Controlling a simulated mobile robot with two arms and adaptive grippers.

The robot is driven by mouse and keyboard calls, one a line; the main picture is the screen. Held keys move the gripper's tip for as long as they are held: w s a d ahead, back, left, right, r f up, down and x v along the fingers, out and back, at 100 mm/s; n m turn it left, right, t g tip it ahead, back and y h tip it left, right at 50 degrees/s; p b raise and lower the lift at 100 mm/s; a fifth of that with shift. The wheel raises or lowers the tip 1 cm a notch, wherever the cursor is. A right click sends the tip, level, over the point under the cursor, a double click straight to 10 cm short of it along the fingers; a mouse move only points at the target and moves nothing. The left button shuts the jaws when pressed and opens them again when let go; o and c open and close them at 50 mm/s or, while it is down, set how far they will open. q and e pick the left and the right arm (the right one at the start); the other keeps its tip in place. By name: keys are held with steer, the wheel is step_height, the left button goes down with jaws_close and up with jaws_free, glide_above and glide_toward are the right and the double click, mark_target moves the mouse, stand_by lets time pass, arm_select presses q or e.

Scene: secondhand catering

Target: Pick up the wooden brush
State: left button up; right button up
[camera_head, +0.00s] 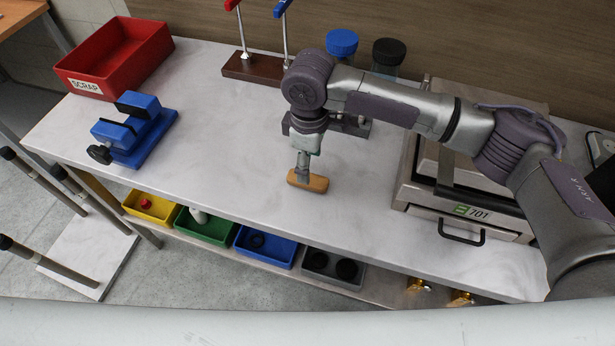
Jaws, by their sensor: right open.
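The wooden brush (308,181) is a small tan block with rounded ends. It lies on the white tabletop, near the front edge at the middle. My right gripper (303,174) points down right over the brush, with its fingertips at the brush's upper side. It is open; whether the fingers touch the brush cannot be told. The gripper hides part of the brush's back edge. My left gripper is not in view.
A blue vise (141,139) and a red scrap bin (117,57) stand at the left. A metal machine (459,211) with a front handle stands right of the brush. Two lidded jars (342,43) and a stand (254,69) are behind. Coloured bins (266,246) sit below the front edge.

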step_height(320, 180, down, 2)
steer(key=shift+p, duration=0.35)
steer(key=f, duration=0.1)
steer(key=f+p, duration=0.1)
steer(key=f, duration=0.1)
steer(key=shift+s+a+f, duration=0.15)
steer(key=shift+s+f, duration=0.05)
steer(key=shift+f, duration=0.45)
steer(key=c, duration=1.3)
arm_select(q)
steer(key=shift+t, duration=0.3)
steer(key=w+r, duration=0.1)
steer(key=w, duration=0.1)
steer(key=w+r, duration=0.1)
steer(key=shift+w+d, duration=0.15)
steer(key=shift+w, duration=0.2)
arm_select(e)
steer(key=shift+o, duration=0.2)
